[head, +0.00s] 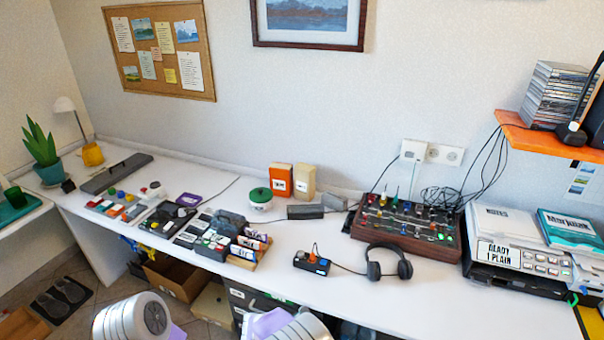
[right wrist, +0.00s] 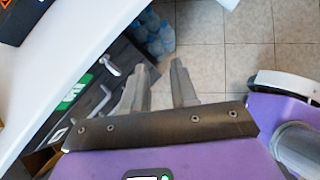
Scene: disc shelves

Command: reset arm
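My right gripper (right wrist: 162,78) shows in the right wrist view, pointing down past the front edge of the white desk. Its two grey fingers are apart, with nothing between them. Tiled floor and part of a dark drawer unit (right wrist: 88,95) lie beyond the fingers. In the head view only rounded parts of my two arms show at the bottom edge, in front of the desk (head: 450,310). Neither gripper's fingers show there, and my left gripper is in neither view.
An orange shelf (head: 540,140) holds a disc stack (head: 553,95). A cardboard box (head: 172,277) stands under the desk. Bottles (right wrist: 153,35) stand on the floor.

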